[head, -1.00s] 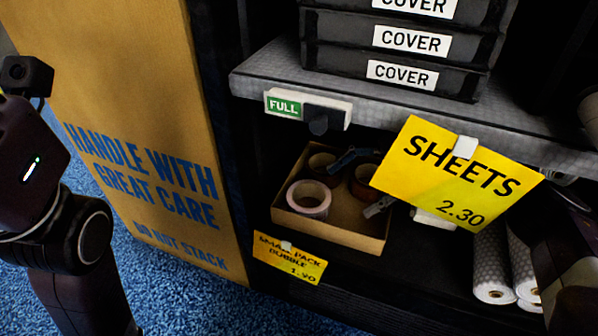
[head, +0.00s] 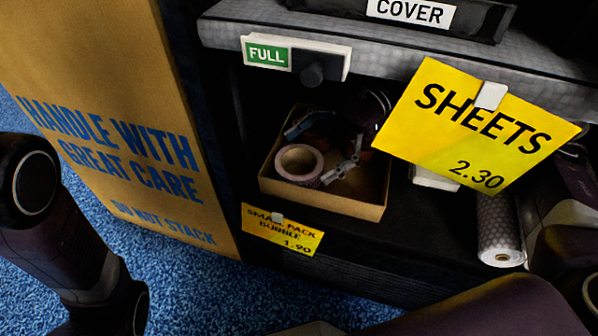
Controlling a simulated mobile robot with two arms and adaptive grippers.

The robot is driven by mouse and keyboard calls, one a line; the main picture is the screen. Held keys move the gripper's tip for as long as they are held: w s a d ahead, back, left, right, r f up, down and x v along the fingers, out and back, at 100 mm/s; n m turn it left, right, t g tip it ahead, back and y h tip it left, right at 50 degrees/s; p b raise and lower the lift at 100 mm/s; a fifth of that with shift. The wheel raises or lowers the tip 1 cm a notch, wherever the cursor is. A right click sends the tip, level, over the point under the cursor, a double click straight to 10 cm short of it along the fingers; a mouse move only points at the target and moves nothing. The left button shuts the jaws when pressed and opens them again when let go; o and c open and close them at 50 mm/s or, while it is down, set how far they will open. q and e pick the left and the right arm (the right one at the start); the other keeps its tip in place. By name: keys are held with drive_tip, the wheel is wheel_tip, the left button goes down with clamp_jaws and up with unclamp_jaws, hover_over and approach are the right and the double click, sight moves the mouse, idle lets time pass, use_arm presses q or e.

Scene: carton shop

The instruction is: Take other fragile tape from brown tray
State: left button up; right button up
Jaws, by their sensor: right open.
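The brown tray (head: 335,203) is an open cardboard box on the dark lower shelf. A pale pinkish tape roll (head: 299,164) lies in its left part, its hole facing up. My right gripper (head: 309,155) reaches into the tray from behind the yellow sign. Its fingers are spread, one at the roll's upper side and one at its lower right. Whether they touch the roll I cannot tell. The gripper hides the back and right of the tray; no other roll shows clearly there. I cannot read any print on the roll. My left gripper is out of view.
A yellow SHEETS sign (head: 478,125) hangs from the upper shelf (head: 215,33) and covers part of the right arm. A FULL slider (head: 295,57) sits on the shelf edge. A bubble-wrap roll (head: 499,232) stands at right, a large carton (head: 110,110) at left.

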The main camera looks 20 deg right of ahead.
drive_tip(key=shift+a+f, duration=0.1)
drive_tip(key=shift+a, duration=0.2)
drive_tip(key=shift+c, duration=0.3)
drive_tip(key=c, duration=1.3)
drive_tip(key=shift+r, duration=0.2)
